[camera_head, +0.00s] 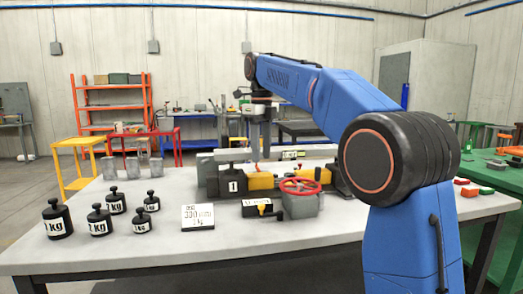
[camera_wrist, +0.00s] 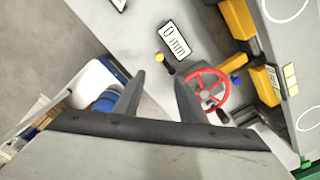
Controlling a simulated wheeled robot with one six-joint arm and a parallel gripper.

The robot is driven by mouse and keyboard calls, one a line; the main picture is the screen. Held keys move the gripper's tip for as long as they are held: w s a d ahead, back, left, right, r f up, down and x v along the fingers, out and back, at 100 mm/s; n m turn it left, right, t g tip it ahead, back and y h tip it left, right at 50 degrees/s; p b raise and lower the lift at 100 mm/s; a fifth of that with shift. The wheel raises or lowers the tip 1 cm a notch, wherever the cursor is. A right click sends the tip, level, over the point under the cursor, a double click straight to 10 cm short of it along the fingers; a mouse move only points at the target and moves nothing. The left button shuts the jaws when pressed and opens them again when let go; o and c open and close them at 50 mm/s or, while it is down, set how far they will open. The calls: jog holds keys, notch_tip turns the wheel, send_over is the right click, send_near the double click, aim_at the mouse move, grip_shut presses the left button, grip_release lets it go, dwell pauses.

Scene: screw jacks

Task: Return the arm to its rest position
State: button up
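My blue arm (camera_head: 340,100) reaches from the right foreground up and over the workbench. My gripper (camera_head: 260,138) points down above the screw jack setup at the bench's middle. In the wrist view my gripper (camera_wrist: 158,78) has its two dark fingers apart, with nothing held between them. The red handwheel (camera_wrist: 207,89) lies just beyond the right finger in that view. The handwheel (camera_head: 300,186) also shows in the head view, on a grey block below and right of my gripper.
A printed card (camera_head: 198,217) stands at the front, beside yellow jack parts (camera_head: 260,181). A grey beam (camera_head: 230,154) lies behind. A green table (camera_head: 495,178) is at right. The bench's front-left (camera_head: 100,255) is clear.

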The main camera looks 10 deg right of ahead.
jog(key=shift+r, duration=0.2)
jog(key=s+d+f+n+t, duration=0.1)
jog(key=s+d+f+n, duration=0.4)
jog(key=s, duration=0.4)
jog(key=s+d+f+n+t, duration=0.1)
jog(key=s+d+f+n, duration=0.15)
jog(key=s+n, duration=0.65)
jog(key=s+d+f+n+t, duration=0.1)
jog(key=s+d+f+n, duration=0.1)
jog(key=s+f+n, duration=0.4)
jog(key=s+d+f+n+t, duration=0.1)
jog(key=s+d+f+n, duration=0.2)
jog(key=s+f+n, duration=0.4)
jog(key=s+f, duration=0.8)
jog(key=s, duration=0.1)
jog(key=shift+d+f+t, duration=0.2)
jog(key=shift+f+t, duration=0.2)
